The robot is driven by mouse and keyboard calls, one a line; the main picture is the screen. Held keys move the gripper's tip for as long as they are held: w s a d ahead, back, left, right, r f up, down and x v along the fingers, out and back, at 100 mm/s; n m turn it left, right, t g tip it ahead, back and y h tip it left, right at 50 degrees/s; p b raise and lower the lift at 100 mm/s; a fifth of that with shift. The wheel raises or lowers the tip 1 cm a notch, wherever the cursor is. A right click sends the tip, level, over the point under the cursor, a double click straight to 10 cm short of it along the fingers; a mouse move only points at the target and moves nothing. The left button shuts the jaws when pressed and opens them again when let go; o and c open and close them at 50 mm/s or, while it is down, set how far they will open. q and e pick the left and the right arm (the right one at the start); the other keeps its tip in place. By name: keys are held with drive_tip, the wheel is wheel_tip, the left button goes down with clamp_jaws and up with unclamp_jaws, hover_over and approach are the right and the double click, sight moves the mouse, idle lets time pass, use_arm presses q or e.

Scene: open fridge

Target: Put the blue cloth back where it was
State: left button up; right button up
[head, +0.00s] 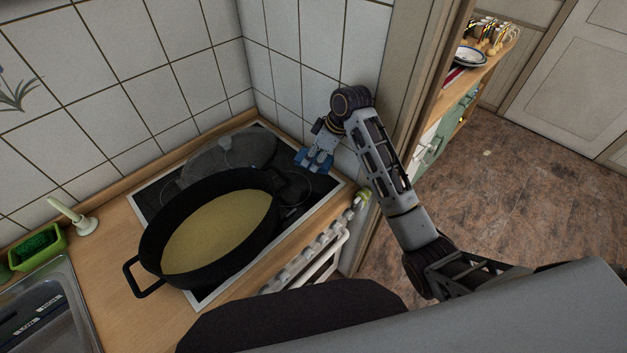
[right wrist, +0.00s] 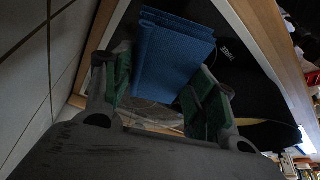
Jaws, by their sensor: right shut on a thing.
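The blue cloth (right wrist: 170,62) is a folded, flat piece in the right wrist view. My right gripper (head: 317,158) is shut on it, and its green-padded fingers flank the cloth in the right wrist view (right wrist: 160,92). In the head view the gripper points down over the back right of the stove, close to the tiled wall. Only small blue patches show there. I cannot tell whether the cloth touches the stovetop. My left gripper is not in view.
A large black pot (head: 153,240) with yellowish contents stands on the stove (head: 205,297). A glass lid (head: 232,150) lies behind it. A green sponge holder (head: 38,247) and a sink (head: 45,310) are at the left. A wooden post (head: 398,95) stands right of the stove.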

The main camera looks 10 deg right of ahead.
drive_tip(key=shift+f+p, duration=0.55)
drive_tip(key=shift+f, duration=2.55)
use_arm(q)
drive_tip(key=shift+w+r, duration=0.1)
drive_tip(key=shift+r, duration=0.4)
use_arm(e)
drive_tip(key=shift+f, duration=0.2)
use_arm(q)
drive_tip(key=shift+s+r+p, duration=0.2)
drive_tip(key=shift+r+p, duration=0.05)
drive_tip(key=shift+p, duration=0.05)
use_arm(e)
drive_tip(key=shift+f, duration=1.7)
drive_tip(key=shift+f, duration=0.15)
